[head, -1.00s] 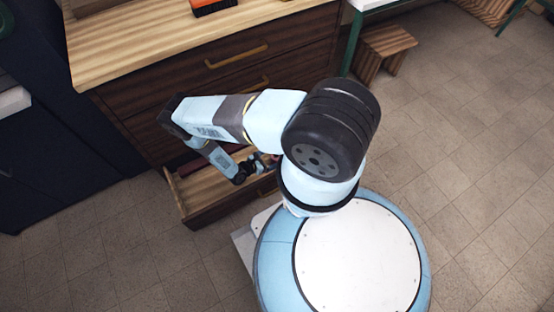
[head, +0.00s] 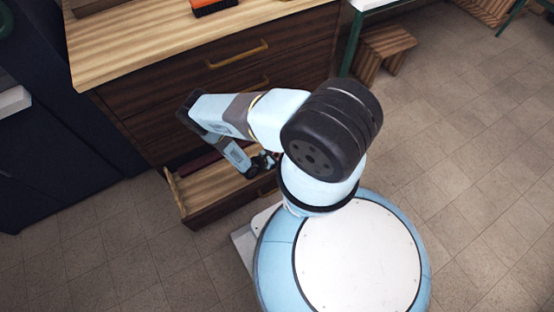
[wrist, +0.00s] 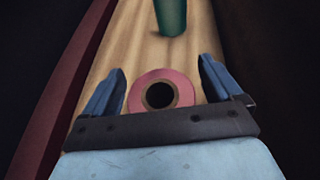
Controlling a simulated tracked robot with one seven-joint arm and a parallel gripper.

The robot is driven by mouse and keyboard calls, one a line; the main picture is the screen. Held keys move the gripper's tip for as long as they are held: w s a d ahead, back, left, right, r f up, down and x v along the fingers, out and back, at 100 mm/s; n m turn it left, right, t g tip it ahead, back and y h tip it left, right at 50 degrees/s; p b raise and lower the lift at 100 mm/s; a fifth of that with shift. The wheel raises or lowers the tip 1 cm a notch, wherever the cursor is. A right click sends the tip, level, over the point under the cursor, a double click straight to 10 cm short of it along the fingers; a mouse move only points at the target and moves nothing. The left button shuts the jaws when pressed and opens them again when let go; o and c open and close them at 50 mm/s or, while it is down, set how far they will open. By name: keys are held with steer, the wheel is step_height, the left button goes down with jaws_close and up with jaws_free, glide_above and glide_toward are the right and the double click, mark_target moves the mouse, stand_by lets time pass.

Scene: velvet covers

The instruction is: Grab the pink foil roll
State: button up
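The pink foil roll (wrist: 137,91) stands on the drawer's wooden floor in the wrist view, its round end with a dark hole facing the camera. My gripper (wrist: 160,82) is open, with one blue finger on each side of the roll. The fingers look apart from it, with a wider gap on the right. In the head view my gripper (head: 262,162) is over the open bottom drawer (head: 205,187), and my arm hides much of the inside. I cannot make out the roll there.
A green cylinder (wrist: 171,16) stands in the drawer beyond the roll. A dark red long item (wrist: 68,85) lies along the left side. The wooden cabinet (head: 190,50) rises behind the drawer, with an orange and black object (head: 212,6) on top. A small stool (head: 385,45) stands right.

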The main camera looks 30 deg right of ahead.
steer(key=c, duration=1.1)
